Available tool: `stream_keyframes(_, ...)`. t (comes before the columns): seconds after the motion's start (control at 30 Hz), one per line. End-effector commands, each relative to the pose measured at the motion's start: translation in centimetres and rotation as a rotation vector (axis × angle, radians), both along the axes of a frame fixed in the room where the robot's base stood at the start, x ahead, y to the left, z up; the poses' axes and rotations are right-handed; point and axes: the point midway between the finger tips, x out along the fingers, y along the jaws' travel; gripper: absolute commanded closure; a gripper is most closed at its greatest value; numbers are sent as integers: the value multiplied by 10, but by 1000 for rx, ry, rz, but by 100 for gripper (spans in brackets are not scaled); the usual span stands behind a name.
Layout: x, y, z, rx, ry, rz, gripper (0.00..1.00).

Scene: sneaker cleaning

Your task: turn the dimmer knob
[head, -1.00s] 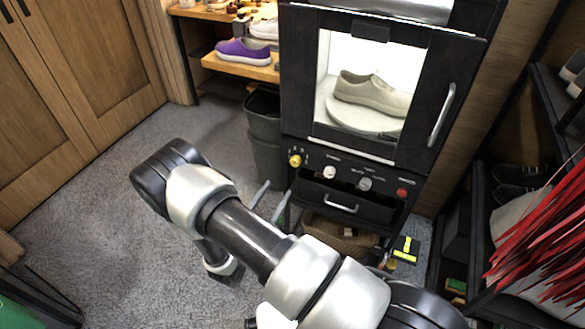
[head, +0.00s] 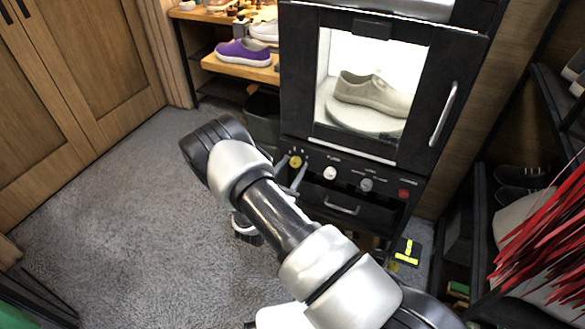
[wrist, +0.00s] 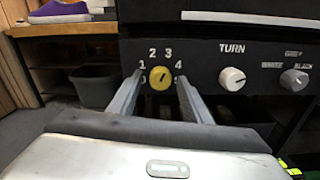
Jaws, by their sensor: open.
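A yellow knob (head: 295,161) is at the left end of the black control panel under the cabinet window. No label reading "dimmer" is legible. My gripper (head: 290,170) is open in front of the panel. In the wrist view my gripper (wrist: 160,84) has one finger on each side of the yellow knob, with a gap on both sides. I cannot tell whether the fingertips touch the panel.
Right of it are a white knob (wrist: 232,78) marked TURN, a grey knob (wrist: 294,80) and a red button (head: 404,194). A drawer handle (head: 341,206) is below. A grey bin (wrist: 95,88) stands left. A shoe (head: 372,93) sits behind the window. Floor at left is clear.

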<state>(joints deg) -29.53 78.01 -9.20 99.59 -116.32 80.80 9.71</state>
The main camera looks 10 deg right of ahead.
Motion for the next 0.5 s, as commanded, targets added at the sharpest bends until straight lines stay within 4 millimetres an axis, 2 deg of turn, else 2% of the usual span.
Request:
stream_keyframes(0.03, 0, 0, 0, 0, 0, 0, 57)
stream_keyframes(0.27, 0, 0, 0, 0, 0, 0, 96)
stream_keyframes(0.5, -1, 0, 0, -16, 10, 0, 97)
